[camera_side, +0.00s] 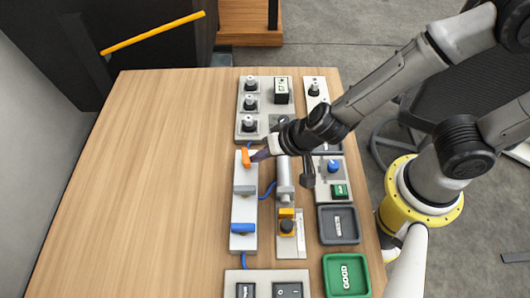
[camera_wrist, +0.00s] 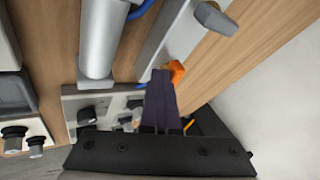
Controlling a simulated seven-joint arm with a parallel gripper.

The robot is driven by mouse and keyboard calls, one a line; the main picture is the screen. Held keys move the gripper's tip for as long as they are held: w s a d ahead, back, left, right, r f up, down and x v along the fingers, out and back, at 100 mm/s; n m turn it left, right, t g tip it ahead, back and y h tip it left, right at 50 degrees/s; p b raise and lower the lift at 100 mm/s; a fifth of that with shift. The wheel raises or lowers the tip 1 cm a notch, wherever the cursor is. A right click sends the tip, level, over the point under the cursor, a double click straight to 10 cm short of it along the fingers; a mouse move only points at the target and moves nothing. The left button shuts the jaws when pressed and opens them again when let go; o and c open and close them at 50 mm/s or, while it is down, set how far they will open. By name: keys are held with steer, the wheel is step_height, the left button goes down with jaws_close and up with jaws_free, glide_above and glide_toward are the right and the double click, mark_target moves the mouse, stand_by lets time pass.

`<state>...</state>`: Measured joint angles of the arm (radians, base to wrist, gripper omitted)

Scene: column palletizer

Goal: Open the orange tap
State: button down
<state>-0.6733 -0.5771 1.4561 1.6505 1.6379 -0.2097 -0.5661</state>
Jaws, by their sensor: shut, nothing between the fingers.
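The orange tap (camera_side: 246,157) is at the far end of a white strip panel (camera_side: 243,212) that also carries a grey and a blue tap. Its orange handle lies along the strip's length in the side view. My gripper (camera_side: 258,156) is beside the handle on its right, very close to it; I cannot tell if they touch. In the wrist view the shut, dark fingers (camera_wrist: 161,78) are in front of the orange tap (camera_wrist: 176,72) and hide part of it. The fingers hold nothing.
The grey tap (camera_side: 244,190) and blue tap (camera_side: 242,228) sit nearer on the same strip. A grey cylinder (camera_side: 284,178) stands just right of the strip. A panel with several black knobs (camera_side: 249,103) lies beyond. The wooden table (camera_side: 150,190) is clear to the left.

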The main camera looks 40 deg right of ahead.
steer(key=shift+w+d+r, duration=0.2)
steer(key=shift+d+r, duration=0.05)
steer(key=s+d, duration=0.2)
steer(key=d, duration=0.1)
steer(key=shift+s+f, duration=0.1)
steer(key=shift+s, duration=0.25)
steer(key=v, duration=0.5)
steer(key=shift+a+f, duration=0.1)
steer(key=shift+v, duration=2.4)
steer(key=shift+s, duration=0.1)
